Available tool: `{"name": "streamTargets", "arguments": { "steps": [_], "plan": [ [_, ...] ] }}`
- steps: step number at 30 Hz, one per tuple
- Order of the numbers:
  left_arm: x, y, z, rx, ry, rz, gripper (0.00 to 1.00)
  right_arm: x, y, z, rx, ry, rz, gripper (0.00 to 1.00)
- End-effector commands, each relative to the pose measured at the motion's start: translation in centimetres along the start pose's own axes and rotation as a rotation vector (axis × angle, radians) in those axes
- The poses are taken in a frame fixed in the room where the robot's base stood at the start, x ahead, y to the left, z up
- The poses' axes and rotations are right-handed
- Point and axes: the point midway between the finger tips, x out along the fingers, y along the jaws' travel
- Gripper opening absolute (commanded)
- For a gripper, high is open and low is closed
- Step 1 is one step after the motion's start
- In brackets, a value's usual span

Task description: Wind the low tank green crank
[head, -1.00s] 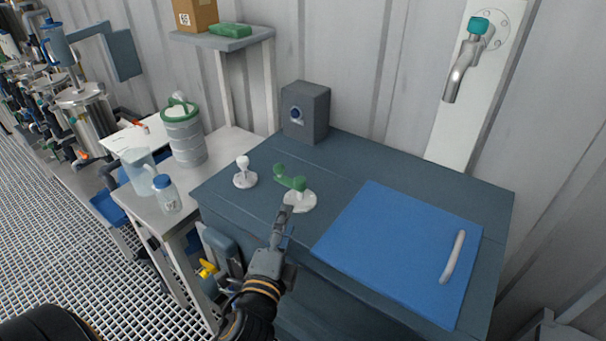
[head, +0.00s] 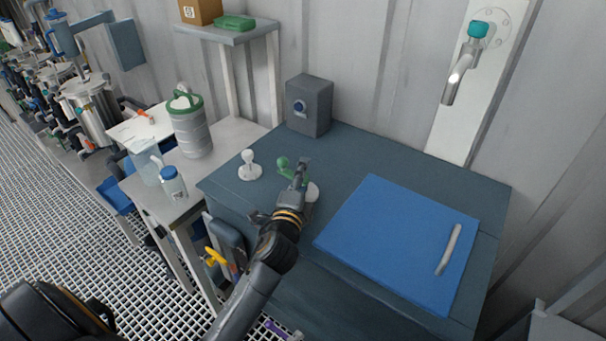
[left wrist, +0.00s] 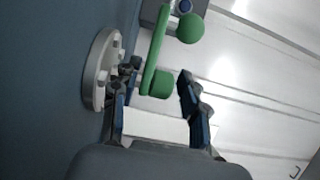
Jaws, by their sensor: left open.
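The green crank (head: 284,168) stands on a white round base (head: 313,193) on the dark blue-grey tank top. My left gripper (head: 303,170) is over the crank and hides part of it and of its base. In the left wrist view the green crank (left wrist: 155,65) runs up from between the open fingers of my left gripper (left wrist: 155,95), with a round knob at its far end. The white base (left wrist: 100,68) is to the left. I cannot tell whether the fingers touch the crank. My right gripper is not in view.
A white knob (head: 249,166) stands left of the crank. A grey box (head: 309,105) with a blue dial is behind. A blue lid (head: 395,245) with a pale handle (head: 449,250) lies to the right. A wall tap (head: 460,75) is at upper right.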

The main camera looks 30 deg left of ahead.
Motion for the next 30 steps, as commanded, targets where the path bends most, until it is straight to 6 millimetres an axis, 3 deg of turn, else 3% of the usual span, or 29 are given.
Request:
{"name": "streamTargets", "arguments": {
  "steps": [5,9,12,23,30],
  "plan": [
    [0.0,0.0,0.0,0.000,0.000,0.000,0.44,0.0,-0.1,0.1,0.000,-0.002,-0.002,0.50],
    [0.0,0.0,0.0,0.000,0.000,-0.001,0.16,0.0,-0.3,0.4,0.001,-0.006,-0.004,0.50],
    [0.0,-0.1,0.0,0.000,0.001,-0.003,0.00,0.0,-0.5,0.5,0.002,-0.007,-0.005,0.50],
    [0.0,-0.6,0.0,0.003,0.023,-0.009,0.00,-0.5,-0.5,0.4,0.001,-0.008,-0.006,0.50],
    [0.1,-1.1,0.1,0.009,0.137,-0.013,0.00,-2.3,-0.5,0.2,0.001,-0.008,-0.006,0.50]
  ]
}}
